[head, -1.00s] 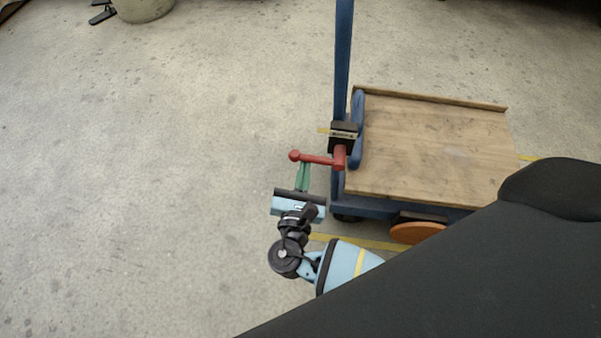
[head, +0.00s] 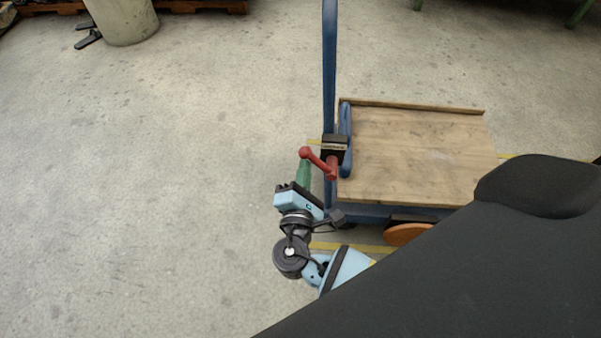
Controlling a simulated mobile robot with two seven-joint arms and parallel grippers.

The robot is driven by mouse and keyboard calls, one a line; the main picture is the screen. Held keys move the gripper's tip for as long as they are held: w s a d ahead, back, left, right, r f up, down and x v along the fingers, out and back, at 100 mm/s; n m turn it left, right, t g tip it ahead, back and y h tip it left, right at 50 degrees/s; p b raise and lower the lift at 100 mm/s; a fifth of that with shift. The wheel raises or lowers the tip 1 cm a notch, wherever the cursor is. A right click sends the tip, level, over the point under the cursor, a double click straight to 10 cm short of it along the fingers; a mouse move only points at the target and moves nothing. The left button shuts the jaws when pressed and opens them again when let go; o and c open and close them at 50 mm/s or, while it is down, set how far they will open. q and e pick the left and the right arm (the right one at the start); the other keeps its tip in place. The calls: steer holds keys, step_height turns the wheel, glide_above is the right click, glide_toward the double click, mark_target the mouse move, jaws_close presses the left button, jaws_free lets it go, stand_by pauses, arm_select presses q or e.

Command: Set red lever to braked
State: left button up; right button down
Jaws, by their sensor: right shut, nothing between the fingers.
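The red lever (head: 318,160) sits on a black bracket (head: 334,148) at the near left corner of a cart. Its arm points left and slightly up in the picture from its pivot, with a round knob at the free end. My right gripper (head: 304,165) has green fingers that are shut and empty. The fingertips are just below the knob, touching it or very close; I cannot tell which. A pale label plate shows on the bracket, but its text is too small to read. My left gripper is not in view.
The cart has a wooden deck (head: 415,155), a blue frame with a tall blue post (head: 329,70), and an orange wheel (head: 406,233). A grey bin (head: 124,18) stands at the top left. The concrete floor left of the cart is clear.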

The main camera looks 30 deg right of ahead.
mark_target(319, 167)
steer(key=m, duration=0.1)
steer(key=d+r+m, duration=0.1)
steer(key=shift+s+r+m, duration=0.2)
steer(key=shift+s+m, duration=0.15)
steer(key=shift+m, duration=0.05)
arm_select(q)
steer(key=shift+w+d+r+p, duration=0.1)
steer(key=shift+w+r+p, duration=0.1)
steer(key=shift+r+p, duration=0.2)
arm_select(e)
steer(key=shift+s+d+r+m, duration=0.45)
steer(key=shift+d+r+m, duration=0.15)
steer(key=shift+m, duration=0.2)
steer(key=shift+d, duration=0.15)
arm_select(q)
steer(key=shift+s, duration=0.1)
arm_select(e)
steer(key=shift+f, duration=0.1)
